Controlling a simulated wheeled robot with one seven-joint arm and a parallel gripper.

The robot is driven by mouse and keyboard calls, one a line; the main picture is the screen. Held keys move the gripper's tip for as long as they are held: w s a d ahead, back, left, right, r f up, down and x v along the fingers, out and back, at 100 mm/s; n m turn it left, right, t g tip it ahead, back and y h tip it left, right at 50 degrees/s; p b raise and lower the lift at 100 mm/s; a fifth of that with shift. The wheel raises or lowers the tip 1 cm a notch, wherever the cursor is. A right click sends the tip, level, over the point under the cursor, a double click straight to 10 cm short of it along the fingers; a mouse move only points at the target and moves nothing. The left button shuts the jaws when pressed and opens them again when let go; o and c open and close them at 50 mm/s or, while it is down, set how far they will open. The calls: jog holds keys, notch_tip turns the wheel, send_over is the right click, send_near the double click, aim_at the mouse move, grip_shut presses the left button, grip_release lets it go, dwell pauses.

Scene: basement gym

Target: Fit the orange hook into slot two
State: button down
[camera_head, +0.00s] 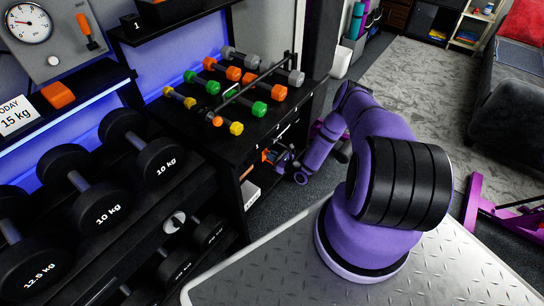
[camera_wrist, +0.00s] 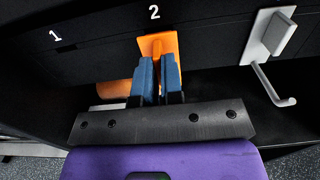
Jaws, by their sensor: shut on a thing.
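The orange hook (camera_wrist: 157,44) shows its flat plate in the wrist view, against the dark front panel just under the white number 2 (camera_wrist: 154,12). My gripper (camera_wrist: 157,72) has its two blue fingers closed on the hook below the plate. The fingers hide the hook's lower part and slot two itself, so I cannot tell whether the hook is seated. In the head view my gripper (camera_head: 284,160) is at the rack's front, partly hidden by the arm, with a bit of orange (camera_head: 268,156) beside it.
A white hook with a grey pad (camera_wrist: 275,35) is on the panel at right. The number 1 (camera_wrist: 55,36) is at left. An orange rounded thing (camera_wrist: 116,88) lies behind my fingers' left side. Colored dumbbells (camera_head: 250,92) sit on the rack above; large black dumbbells (camera_head: 100,200) stand left.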

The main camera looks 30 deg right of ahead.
jog(key=shift+w+a, duration=0.15)
jog(key=shift+w, duration=0.15)
jog(key=shift+x, duration=0.9)
jog(key=shift+w, duration=0.15)
dwell(0.6)
jog(key=shift+f, duration=0.15)
dwell(0.3)
jog(key=c, duration=1.2)
grip_release()
